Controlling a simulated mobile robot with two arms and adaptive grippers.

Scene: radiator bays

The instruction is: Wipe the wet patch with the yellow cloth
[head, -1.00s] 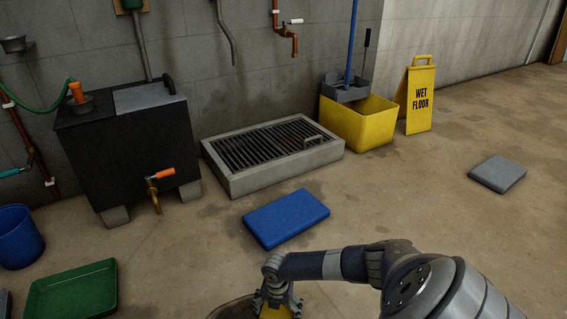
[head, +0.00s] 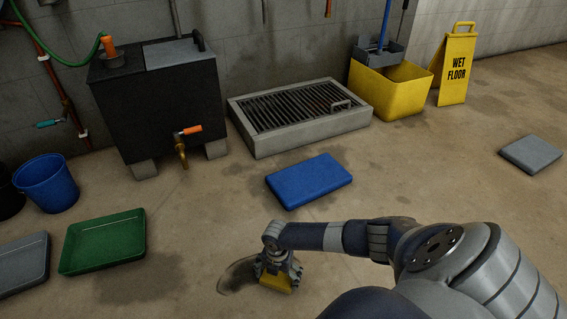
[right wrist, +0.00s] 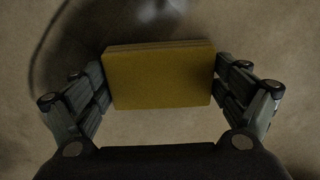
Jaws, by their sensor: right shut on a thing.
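The yellow cloth (right wrist: 158,78) is a folded, flat block between the fingers of my right gripper (right wrist: 160,88) in the right wrist view. My right gripper (head: 278,268) is shut on it, low over the floor in the head view, where the cloth (head: 277,283) shows under the fingers. The wet patch (head: 236,274) is a dark, dark-rimmed spot on the concrete, just left of the cloth and partly hidden by the gripper. Its dark edge also shows in the right wrist view (right wrist: 40,50). I cannot tell whether the cloth touches the floor. My left gripper is not in view.
A blue pad (head: 309,182) lies beyond the gripper, before a raised drain grate (head: 262,142). A green tray (head: 103,243) and grey tray (head: 22,266) lie left. A black tank (head: 157,105), yellow bucket (head: 392,92) and wet floor sign (head: 456,68) stand behind. Another damp stain (head: 140,277) lies left.

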